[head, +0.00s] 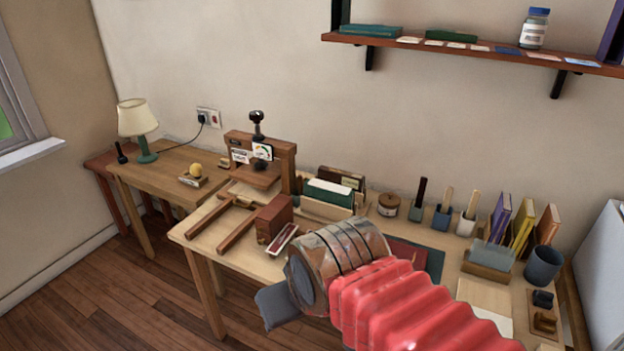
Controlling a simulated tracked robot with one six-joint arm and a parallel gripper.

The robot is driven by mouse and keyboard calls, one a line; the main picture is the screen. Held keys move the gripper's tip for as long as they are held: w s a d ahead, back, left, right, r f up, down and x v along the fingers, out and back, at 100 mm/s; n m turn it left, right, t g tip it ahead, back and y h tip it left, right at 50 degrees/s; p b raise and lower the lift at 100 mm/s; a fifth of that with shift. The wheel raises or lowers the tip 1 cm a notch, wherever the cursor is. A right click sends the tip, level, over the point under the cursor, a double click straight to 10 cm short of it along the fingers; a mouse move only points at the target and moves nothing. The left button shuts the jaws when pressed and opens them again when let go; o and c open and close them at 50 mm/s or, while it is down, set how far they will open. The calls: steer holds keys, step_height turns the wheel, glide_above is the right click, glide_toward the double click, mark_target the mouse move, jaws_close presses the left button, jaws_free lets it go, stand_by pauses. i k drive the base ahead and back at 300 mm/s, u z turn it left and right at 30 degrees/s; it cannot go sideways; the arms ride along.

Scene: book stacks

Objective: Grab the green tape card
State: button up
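I cannot pick out a green tape card for certain. Several small flat cards lie in a row along the wall shelf at the top right; one pale, slightly greenish card (433,43) is among them, but it is too small to tell whether it is the one. My arm, with a red ribbed sleeve and a banded cylinder, reaches over the front of the workbench. A grey-blue part of my gripper (277,305) shows at its left end, below and well away from the shelf cards. Its fingertips are mostly hidden, and I cannot see anything held.
The wall shelf (480,55) also holds green books (370,31) and a blue-lidded jar (535,28). The workbench (250,262) carries a wooden press (258,150), a box of files (330,192), tool cups and upright books (500,217). A lamp (138,120) stands on the left table.

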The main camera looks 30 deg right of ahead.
mark_target(330, 186)
steer(key=u, duration=0.1)
steer(key=i, duration=0.9)
steer(key=z, duration=0.2)
